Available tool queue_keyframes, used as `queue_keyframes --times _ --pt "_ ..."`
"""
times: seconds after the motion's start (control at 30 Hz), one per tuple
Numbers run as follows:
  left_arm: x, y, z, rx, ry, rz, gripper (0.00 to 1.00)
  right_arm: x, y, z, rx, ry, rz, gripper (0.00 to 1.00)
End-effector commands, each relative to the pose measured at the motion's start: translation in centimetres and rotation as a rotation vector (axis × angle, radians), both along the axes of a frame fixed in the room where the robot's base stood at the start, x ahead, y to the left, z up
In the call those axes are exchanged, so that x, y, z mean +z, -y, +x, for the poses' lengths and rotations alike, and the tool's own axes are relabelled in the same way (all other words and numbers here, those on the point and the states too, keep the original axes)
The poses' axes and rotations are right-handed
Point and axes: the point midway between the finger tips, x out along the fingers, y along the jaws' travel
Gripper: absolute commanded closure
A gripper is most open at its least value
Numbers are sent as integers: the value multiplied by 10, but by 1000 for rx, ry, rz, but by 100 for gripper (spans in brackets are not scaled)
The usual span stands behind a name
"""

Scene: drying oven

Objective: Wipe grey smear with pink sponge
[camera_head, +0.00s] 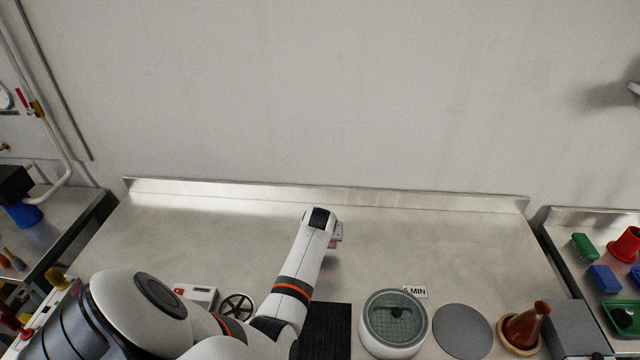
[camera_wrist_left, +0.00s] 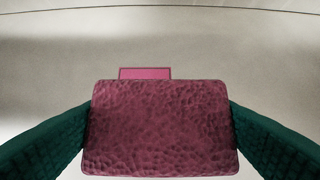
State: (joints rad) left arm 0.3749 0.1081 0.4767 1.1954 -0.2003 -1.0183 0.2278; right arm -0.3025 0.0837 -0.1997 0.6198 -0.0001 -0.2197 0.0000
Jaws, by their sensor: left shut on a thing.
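My left gripper (camera_head: 336,233) reaches over the middle of the steel table, mostly hidden behind its own wrist in the head view. In the left wrist view its two green fingers (camera_wrist_left: 160,125) are shut on a pink sponge (camera_wrist_left: 160,130), a wide block with a pitted surface. A bit of pink also shows by the gripper in the head view. A flat, brighter pink rectangle (camera_wrist_left: 145,73) shows just beyond the sponge's far edge. I cannot make out a distinct grey smear; the arm and sponge hide part of the table. My right gripper is not in view.
The steel table (camera_head: 430,235) is bare toward its raised back edge (camera_head: 400,200).

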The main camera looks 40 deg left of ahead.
Motion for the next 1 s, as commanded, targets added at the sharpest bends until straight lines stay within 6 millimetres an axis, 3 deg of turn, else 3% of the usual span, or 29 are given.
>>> queue_keyframes --times 0.03,0.33,1.0 --pt "10 -1 1 -1 0 1 42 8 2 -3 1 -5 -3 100" --pt "34 -4 6 -4 0 1 42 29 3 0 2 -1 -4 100" --pt "35 -3 7 -9 1 2 42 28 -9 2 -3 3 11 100"
